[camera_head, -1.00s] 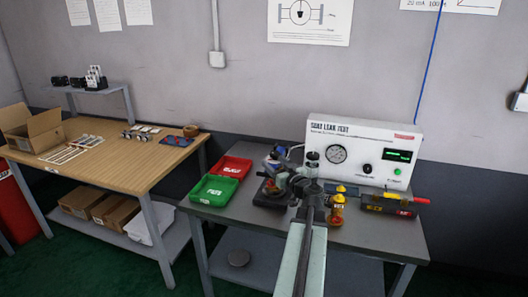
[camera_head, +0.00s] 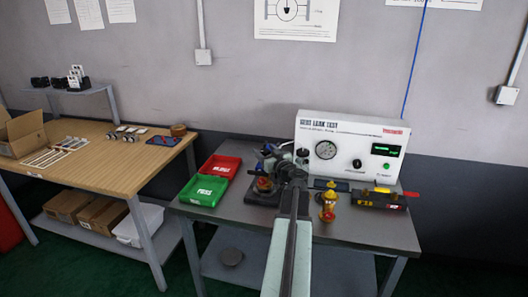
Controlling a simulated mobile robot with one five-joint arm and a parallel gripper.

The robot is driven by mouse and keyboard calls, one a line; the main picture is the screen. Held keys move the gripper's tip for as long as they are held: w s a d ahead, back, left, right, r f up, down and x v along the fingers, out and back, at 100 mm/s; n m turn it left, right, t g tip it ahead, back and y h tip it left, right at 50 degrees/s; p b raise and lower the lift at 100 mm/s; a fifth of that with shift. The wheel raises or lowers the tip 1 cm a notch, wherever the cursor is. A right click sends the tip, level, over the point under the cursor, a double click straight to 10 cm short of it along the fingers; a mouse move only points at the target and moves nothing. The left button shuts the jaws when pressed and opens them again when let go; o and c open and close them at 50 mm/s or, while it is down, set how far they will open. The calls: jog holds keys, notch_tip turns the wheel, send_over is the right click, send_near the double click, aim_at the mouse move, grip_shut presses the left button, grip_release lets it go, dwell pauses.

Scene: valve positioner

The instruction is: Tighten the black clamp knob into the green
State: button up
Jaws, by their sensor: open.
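A dark clamp fixture (camera_head: 262,191) stands at the middle of the grey bench, with an orange-red part in it. My gripper (camera_head: 278,167) is at the end of my arm, right over or beside the fixture's right side. Its jaws are open, but the fingers are small and blend with the dark fixture. I cannot pick out the black clamp knob clearly, and my gripper and wrist cover part of that area. I cannot tell whether the gripper touches anything. No green mark on the clamp can be made out at this size.
Behind stands the white leak test box (camera_head: 350,150) with a round gauge (camera_head: 326,149). A green tray (camera_head: 204,191) and a red tray (camera_head: 222,167) lie left. A yellow-and-red part (camera_head: 328,204) and a dark yellow-marked case (camera_head: 378,200) stand right. The bench's front right is clear.

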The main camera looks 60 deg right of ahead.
grip_shut()
